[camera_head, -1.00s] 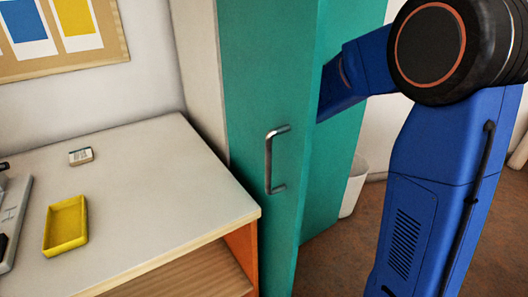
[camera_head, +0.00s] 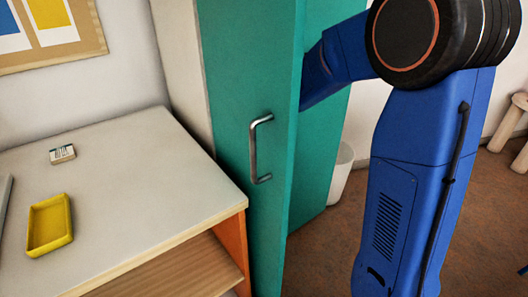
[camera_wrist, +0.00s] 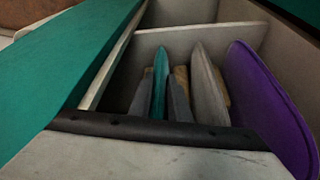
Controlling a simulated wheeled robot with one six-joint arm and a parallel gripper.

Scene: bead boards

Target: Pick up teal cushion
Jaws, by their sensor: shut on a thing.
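The teal cushion (camera_wrist: 160,82) stands on edge inside a compartment in the wrist view. My gripper (camera_wrist: 160,105) has one dark finger on each side of it and is shut on it. The cushion's lower part is hidden behind the gripper's body. A grey cushion (camera_wrist: 207,85) and a purple cushion (camera_wrist: 262,100) stand on edge to its right. In the head view my blue arm reaches behind the teal cabinet door, so the gripper and the cushion are hidden there.
The open teal door (camera_head: 235,70) has a metal handle (camera_head: 255,150). Pale divider walls (camera_wrist: 190,36) bound the compartment. A pale desk (camera_head: 130,190) to the left carries a yellow tray (camera_head: 49,226) and a small box (camera_head: 62,154). A white bin (camera_head: 341,175) stands behind the door.

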